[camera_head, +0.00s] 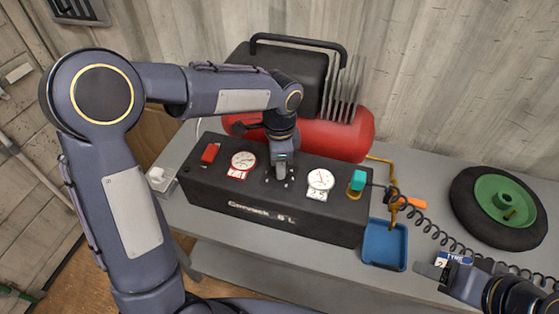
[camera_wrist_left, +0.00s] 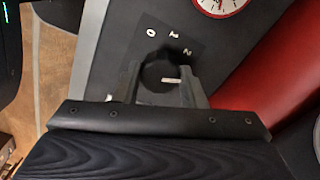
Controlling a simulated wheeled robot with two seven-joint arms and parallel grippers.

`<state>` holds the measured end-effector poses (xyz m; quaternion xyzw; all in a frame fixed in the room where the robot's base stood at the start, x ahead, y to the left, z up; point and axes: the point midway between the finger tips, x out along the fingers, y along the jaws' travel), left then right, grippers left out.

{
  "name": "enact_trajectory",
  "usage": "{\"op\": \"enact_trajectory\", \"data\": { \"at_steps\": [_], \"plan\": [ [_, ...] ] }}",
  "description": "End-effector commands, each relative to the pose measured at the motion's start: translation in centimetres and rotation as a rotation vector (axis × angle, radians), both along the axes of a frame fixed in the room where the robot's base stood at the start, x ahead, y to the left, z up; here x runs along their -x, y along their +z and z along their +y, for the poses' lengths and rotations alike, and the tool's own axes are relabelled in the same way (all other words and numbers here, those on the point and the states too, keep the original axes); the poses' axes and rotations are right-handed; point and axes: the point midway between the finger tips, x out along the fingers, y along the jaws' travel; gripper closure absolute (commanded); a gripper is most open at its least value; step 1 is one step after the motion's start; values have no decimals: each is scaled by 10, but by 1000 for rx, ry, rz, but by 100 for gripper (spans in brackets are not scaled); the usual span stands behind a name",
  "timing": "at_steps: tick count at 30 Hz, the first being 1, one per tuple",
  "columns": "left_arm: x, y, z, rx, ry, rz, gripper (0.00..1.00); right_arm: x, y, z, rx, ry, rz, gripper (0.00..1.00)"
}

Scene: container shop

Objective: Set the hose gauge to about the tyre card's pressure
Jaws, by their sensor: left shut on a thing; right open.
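My left gripper (camera_head: 281,172) points down between the gauges. In the left wrist view it is shut around a black knob (camera_wrist_left: 165,66) with a white pointer mark, beside a printed scale showing 0, 1 and 2. The tyre card (camera_head: 458,257) lies at the right, partly hidden by my right gripper (camera_head: 436,276), which is open there. Its full figure is unreadable.
A red compressor tank (camera_head: 340,138) stands behind the box. A red switch (camera_head: 210,153) and a teal fitting (camera_head: 358,180) sit on the box. A black coiled hose (camera_head: 437,235), blue tray (camera_head: 385,245) and green-hubbed tyre (camera_head: 499,208) occupy the right of the grey bench.

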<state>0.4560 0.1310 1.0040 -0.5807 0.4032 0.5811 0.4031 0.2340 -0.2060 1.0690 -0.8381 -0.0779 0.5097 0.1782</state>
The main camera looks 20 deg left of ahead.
Motion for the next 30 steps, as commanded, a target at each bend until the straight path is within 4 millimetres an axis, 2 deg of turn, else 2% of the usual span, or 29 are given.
{"op": "enact_trajectory", "data": {
  "at_steps": [1,2,7,17,30],
  "plan": [
    [-1,1,0,1,1,-5,85,0,0,0,0,0,0,44],
    [-1,1,0,1,1,-5,61,0,0,0,0,0,0,44],
    [-1,1,0,1,1,-4,41,0,0,0,0,0,0,44],
    [-1,5,0,1,1,-4,41,0,0,0,0,0,0,44],
    [-1,70,-1,2,1,-5,41,0,-4,0,0,0,0,44]
  ]
}}
